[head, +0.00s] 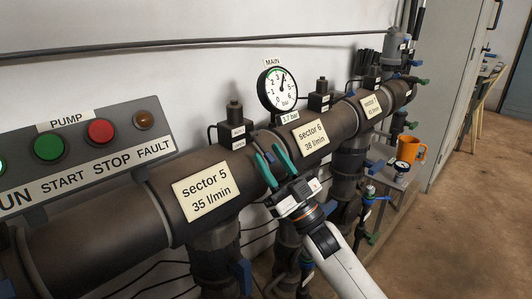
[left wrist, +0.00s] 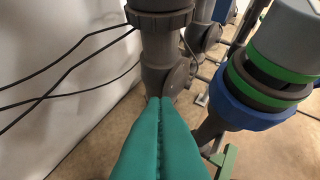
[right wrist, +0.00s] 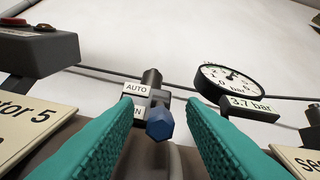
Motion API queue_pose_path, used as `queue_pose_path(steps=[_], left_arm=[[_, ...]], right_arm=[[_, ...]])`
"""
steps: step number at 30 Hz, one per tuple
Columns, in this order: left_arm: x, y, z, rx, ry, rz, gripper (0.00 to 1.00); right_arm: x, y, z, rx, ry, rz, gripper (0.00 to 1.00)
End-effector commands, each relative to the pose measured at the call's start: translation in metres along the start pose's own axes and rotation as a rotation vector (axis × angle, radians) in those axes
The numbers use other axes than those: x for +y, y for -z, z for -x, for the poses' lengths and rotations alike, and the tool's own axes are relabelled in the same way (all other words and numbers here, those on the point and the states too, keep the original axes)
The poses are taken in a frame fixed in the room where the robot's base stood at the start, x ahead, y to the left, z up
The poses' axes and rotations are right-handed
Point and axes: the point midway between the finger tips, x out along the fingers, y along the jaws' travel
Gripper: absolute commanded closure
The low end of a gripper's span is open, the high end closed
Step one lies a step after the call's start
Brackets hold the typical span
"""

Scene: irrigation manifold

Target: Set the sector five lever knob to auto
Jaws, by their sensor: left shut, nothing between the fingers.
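The sector five valve head (head: 235,122) is a dark block behind the pipe labelled sector 5 (head: 207,191). In the right wrist view its blue lever knob (right wrist: 160,125) shows from the end, beside and slightly below a lower plate (right wrist: 138,112) whose readable end is "N". The AUTO plate (right wrist: 137,88) is above that. My right gripper (head: 273,160) is open, above the pipe and right of the valve head; in its wrist view the knob appears between the two teal fingers, with no contact visible. My left gripper (left wrist: 160,102) is shut and empty, low beside pipework.
The pump panel (head: 90,150) stands at the left. The main gauge (head: 277,88) reads near its 3.7 bar tag (head: 290,118) and stands right of the valve. The sector 6 section (head: 310,137) continues right. A grey, green and blue fitting (left wrist: 265,85) is close right of my left gripper.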

Motion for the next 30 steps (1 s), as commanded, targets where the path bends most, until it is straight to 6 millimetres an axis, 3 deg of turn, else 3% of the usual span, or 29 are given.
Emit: queue_pose_path(steps=[6, 15, 23, 30], left_arm=[[-0.001, -0.006, -0.002, -0.035, 0.001, 0.000, 1.00], [-0.001, -0.007, -0.002, -0.040, 0.002, 0.000, 1.00], [-0.001, -0.007, -0.002, -0.040, 0.003, 0.000, 1.00], [-0.001, -0.007, -0.002, -0.039, 0.003, 0.000, 1.00]], right_arm=[[0.000, 0.000, -0.021, 0.000, 0.000, -0.001, 0.63], [0.000, 0.000, -0.023, 0.001, 0.000, 0.000, 0.63], [0.000, 0.000, -0.023, 0.001, 0.000, 0.000, 1.00], [0.000, 0.000, -0.023, 0.001, 0.000, 0.000, 1.00]])
